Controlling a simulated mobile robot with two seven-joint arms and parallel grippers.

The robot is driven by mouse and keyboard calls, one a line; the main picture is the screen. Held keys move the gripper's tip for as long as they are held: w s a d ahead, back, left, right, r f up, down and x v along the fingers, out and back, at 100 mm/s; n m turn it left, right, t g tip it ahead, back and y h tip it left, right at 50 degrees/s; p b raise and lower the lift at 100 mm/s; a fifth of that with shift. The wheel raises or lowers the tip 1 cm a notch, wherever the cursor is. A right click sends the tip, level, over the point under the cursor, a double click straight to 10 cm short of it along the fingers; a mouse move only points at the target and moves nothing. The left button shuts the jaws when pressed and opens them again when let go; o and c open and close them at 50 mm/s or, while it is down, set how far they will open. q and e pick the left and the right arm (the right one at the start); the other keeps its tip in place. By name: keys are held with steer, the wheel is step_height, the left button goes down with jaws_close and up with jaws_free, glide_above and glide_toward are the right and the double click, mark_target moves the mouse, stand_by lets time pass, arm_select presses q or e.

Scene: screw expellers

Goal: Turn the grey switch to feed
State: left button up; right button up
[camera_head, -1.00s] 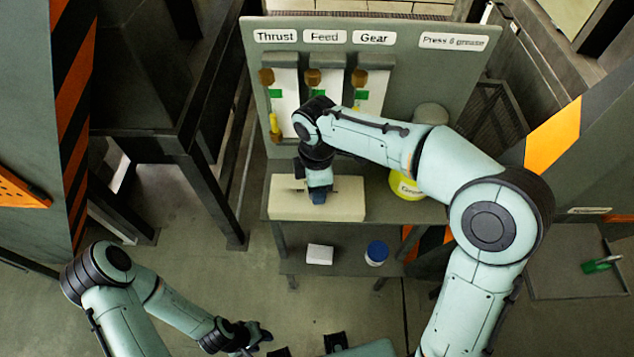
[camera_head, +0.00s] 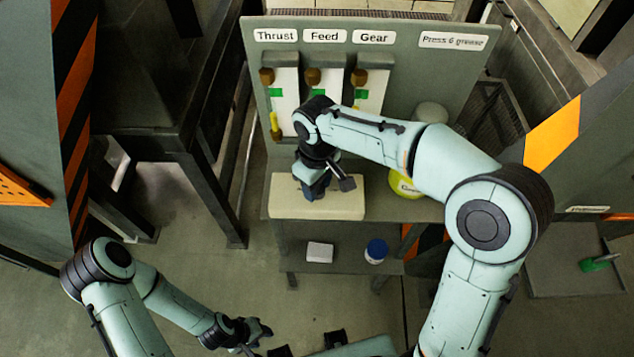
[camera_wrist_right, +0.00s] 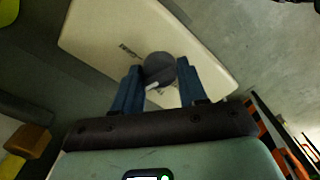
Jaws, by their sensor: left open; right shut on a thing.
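The grey switch (camera_wrist_right: 159,68) is a round knob with a white pointer, on a cream box (camera_wrist_right: 95,30). In the right wrist view it sits between the two blue fingers of my right gripper (camera_wrist_right: 160,90), which is shut on it. In the head view the cream box (camera_head: 335,208) lies on the shelf under the panel, with my right gripper (camera_head: 314,192) pointing down over it. The switch is hidden there by the gripper. Lettering on the box beside the knob is too small to read. My left gripper (camera_head: 262,333) is open and empty at the bottom of the head view.
The upright panel (camera_head: 430,75) behind carries labels Thrust, Feed and Gear above white gauges. A yellow container (camera_head: 404,186) stands right of the box. A small white box (camera_head: 320,252) and a blue-lidded jar (camera_head: 376,251) sit on the lower shelf.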

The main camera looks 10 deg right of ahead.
steer(key=shift+m, duration=0.6)
steer(key=o, duration=1.1)
steer(key=shift+c, duration=0.2)
steer(key=shift+r, duration=0.1)
arm_select(q)
steer(key=w+r+p, duration=0.2)
steer(key=shift+w+r, duration=0.2)
steer(key=shift+r, duration=0.2)
arm_select(e)
step_height(320, 180, up, 13)
arm_select(q)
steer(key=shift+s, duration=0.1)
